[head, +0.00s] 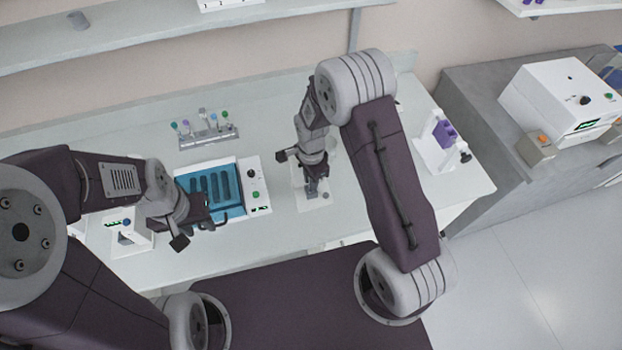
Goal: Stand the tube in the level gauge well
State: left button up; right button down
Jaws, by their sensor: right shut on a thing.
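My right gripper (312,193) points down over a small pale plate-like stand (300,203) in the middle of the bench. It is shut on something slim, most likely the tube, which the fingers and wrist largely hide. I cannot tell whether the tube's foot is inside a well or above it. The pale stand may be the level gauge, but its well is not clear from here. My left gripper (202,232) is open and empty, over the front left of the blue-topped device.
A white device with a blue slotted top (215,190) stands left of my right gripper. Behind it is a rack (207,138) of several colour-capped tubes. A white stand with a purple block (444,133) is at the right. Bare bench lies in front of that stand.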

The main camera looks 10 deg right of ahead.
jog(key=shift+f, duration=0.45)
jog(key=c, duration=1.3)
grip_release()
jog(key=shift+o, duration=0.2)
jog(key=shift+r, duration=0.1)
jog(key=shift+w, duration=0.1)
jog(key=shift+r, duration=0.15)
notch_tip(320, 180, up, 8)
jog(key=shift+f+b, duration=0.15)
jog(key=shift+b, duration=0.9)
jog(key=shift+r, duration=0.5)
jog(key=shift+s, duration=0.2)
